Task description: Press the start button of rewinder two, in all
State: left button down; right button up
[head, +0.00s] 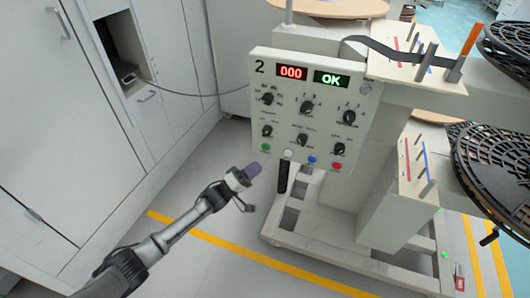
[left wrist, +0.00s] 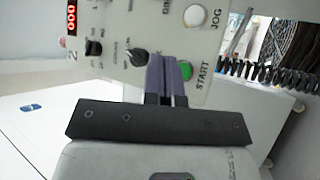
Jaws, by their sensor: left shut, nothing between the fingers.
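Rewinder two's control panel (head: 312,112) is a pale plate marked 2, with a red display reading 000 and a green one reading OK. Its green start button (head: 265,147) is at the lower left of the panel. In the left wrist view the green button (left wrist: 185,70) sits beside the word START. My left gripper (head: 253,169) is shut and empty, just below and left of the start button in the head view. In the left wrist view its purple fingertips (left wrist: 165,72) overlap the panel beside the button; I cannot tell whether they touch. My right gripper is not in view.
A white button (head: 288,153), a blue button (head: 311,159) and a red button (head: 337,165) continue the row. Several black knobs sit above. A black handle (head: 283,177) hangs below the panel. Black reels (head: 490,160) stand at right. Grey cabinets (head: 50,110) line the left.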

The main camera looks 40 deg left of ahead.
aim_at(265, 147)
pick_arm(q)
jog(key=w+b, duration=0.1)
jog(key=w+a+b, duration=0.1)
jog(key=w, duration=0.1)
jog(key=w+b, duration=0.1)
jog(key=w, duration=0.1)
jog(key=shift+w+a+b, duration=0.25)
jog(key=shift+a+b, duration=0.1)
jog(key=shift+b, duration=0.05)
dwell(0.6)
dwell(0.9)
jog(key=shift+w, duration=0.2)
dwell(0.3)
jog(key=shift+w+a, duration=0.1)
jog(key=shift+w, duration=0.1)
